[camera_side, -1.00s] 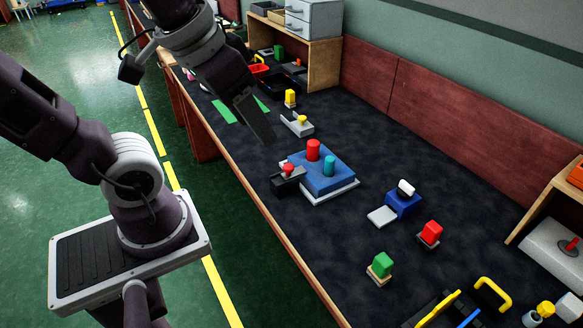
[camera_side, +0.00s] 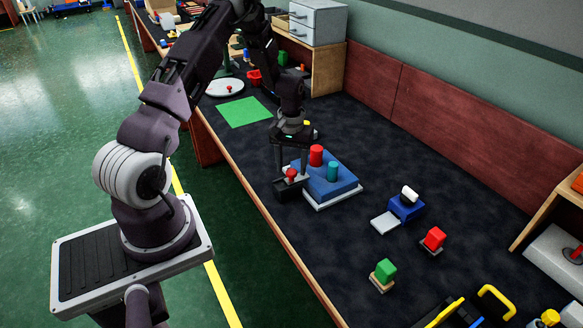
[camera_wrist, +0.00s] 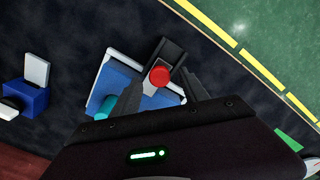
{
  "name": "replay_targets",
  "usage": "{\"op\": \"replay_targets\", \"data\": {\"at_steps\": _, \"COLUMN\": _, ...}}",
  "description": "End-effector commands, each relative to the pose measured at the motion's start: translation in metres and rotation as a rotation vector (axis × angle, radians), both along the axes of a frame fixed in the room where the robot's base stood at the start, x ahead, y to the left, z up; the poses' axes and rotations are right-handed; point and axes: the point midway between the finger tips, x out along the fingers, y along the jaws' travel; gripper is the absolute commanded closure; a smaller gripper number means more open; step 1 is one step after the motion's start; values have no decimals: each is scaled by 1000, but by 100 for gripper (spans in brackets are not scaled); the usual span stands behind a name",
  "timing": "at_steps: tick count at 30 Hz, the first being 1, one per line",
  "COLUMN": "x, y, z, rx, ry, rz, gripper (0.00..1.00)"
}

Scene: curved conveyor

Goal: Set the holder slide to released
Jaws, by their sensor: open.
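A small dark holder with a red-knobbed slide (camera_side: 291,174) sits against the left side of the blue block (camera_side: 338,186), which lies on a pale plate. A red cylinder (camera_side: 316,155) and a teal cylinder (camera_side: 333,171) stand on the block. My gripper (camera_side: 292,166) points down over the holder, open, with one finger on each side of the red knob. In the wrist view the red knob (camera_wrist: 160,76) shows just ahead of the open fingers. I cannot tell whether either finger touches it. The red cylinder is hidden in the wrist view.
A blue block with a white top piece (camera_side: 405,206), a red block (camera_side: 433,238) and a green block (camera_side: 385,270) stand to the right. A green mat (camera_side: 243,112) lies behind, near a wooden shelf (camera_side: 325,70). The table's front edge runs close by the holder.

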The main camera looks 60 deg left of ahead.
Motion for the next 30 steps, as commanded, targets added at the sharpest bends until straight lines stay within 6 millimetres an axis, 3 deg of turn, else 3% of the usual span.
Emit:
{"op": "replay_targets", "data": {"at_steps": 3, "x": 0, "y": 0, "z": -10, "rx": 0, "ry": 0, "rz": 0, "gripper": 48}}
{"op": "replay_targets", "data": {"at_steps": 10, "x": 0, "y": 0, "z": -11, "rx": 1, "ry": -1, "rz": -1, "gripper": 48}}
{"op": "replay_targets", "data": {"at_steps": 18, "x": 0, "y": 0, "z": -11, "rx": 0, "ry": 0, "rz": -1, "gripper": 99}}
{"op": "replay_targets", "data": {"at_steps": 30, "x": 0, "y": 0, "z": -11, "rx": 0, "ry": 0, "rz": -1, "gripper": 100}}
